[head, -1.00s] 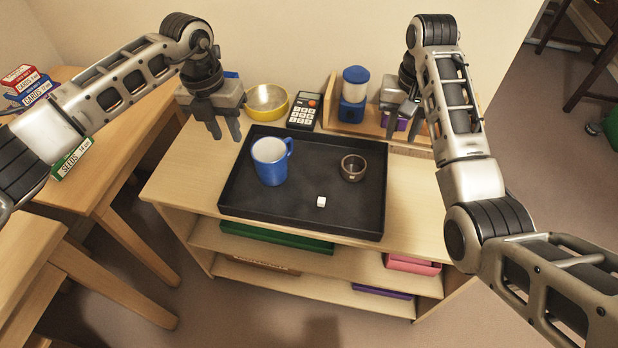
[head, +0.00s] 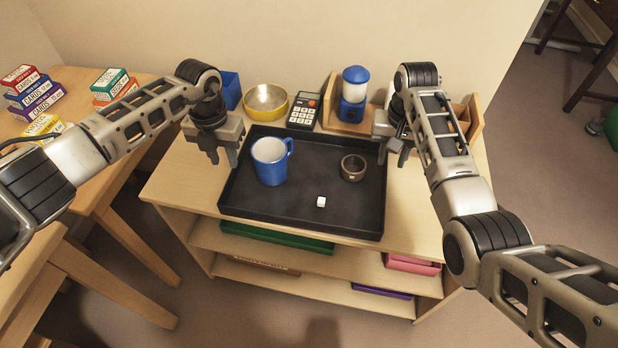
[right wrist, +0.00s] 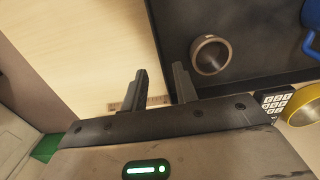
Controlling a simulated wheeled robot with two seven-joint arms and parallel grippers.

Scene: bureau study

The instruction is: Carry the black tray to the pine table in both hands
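The black tray (head: 300,214) lies flat on top of a light wooden shelf unit. It holds a blue mug (head: 269,162), a small dark cup (head: 353,168) and a white cube (head: 321,202). My left gripper (head: 223,160) is open and empty by the tray's left edge, near its back corner. My right gripper (head: 392,160) is open and empty at the tray's right edge. In the right wrist view the tray's rim (right wrist: 160,30) runs toward the gap between its fingers (right wrist: 160,75). Wooden tables stand at left (head: 88,185); I cannot tell which is the pine one.
Behind the tray stand a yellow bowl (head: 266,101), a calculator (head: 303,110) and a blue lantern-like jar (head: 353,98) in a wooden organiser. Stacked card boxes (head: 36,90) and more boxes (head: 112,88) sit on the back-left table.

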